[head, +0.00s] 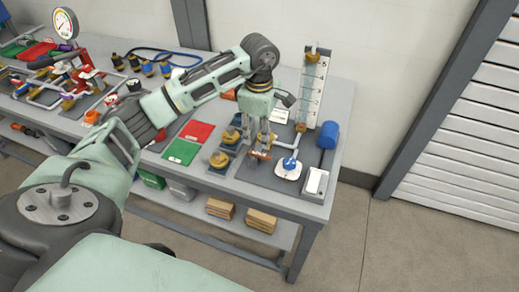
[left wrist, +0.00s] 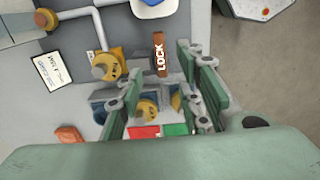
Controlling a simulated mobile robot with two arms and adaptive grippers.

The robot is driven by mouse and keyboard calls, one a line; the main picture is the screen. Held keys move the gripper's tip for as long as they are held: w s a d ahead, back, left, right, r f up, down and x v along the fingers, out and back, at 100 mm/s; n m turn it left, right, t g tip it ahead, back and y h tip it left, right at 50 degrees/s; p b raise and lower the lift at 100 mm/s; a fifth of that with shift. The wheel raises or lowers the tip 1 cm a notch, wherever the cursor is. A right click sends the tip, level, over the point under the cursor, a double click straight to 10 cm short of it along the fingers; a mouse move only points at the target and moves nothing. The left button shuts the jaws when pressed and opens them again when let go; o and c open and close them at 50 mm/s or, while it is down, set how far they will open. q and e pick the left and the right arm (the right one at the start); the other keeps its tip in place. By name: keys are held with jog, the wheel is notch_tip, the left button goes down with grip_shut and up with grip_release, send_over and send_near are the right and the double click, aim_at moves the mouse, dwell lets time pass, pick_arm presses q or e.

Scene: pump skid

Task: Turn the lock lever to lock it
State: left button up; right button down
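The lock lever (left wrist: 160,54) is a short reddish-brown bar with the white word LOCK on it. In the left wrist view it lies lengthwise up the picture, ahead of and between my left gripper's fingertips (left wrist: 160,66). The fingers are apart, with gaps showing beside the lever, so I see no grip on it. In the head view my left gripper (head: 260,143) points down over the bench's right part, with the lever (head: 260,156) just at its fingertips. The lever's mount is partly hidden by the fingers. My right gripper is in neither view.
Yellow-brown valve knobs (head: 219,160) stand close left of the gripper. A blue-and-white part (head: 289,164), a tall gauge panel (head: 313,90) and a blue cylinder (head: 328,134) stand to its right. Green (head: 181,151) and red (head: 197,131) mats lie left on the bench (head: 306,207).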

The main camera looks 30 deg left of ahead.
aim_at(260, 153)
pick_arm(q)
notch_tip(260, 153, down, 7)
jog(key=shift+a+r+p, duration=0.1)
jog(key=shift+r+p, duration=0.05)
jog(key=shift+p, duration=1)
jog(key=shift+f, duration=0.45)
jog(key=shift+c, duration=0.3)
grip_shut()
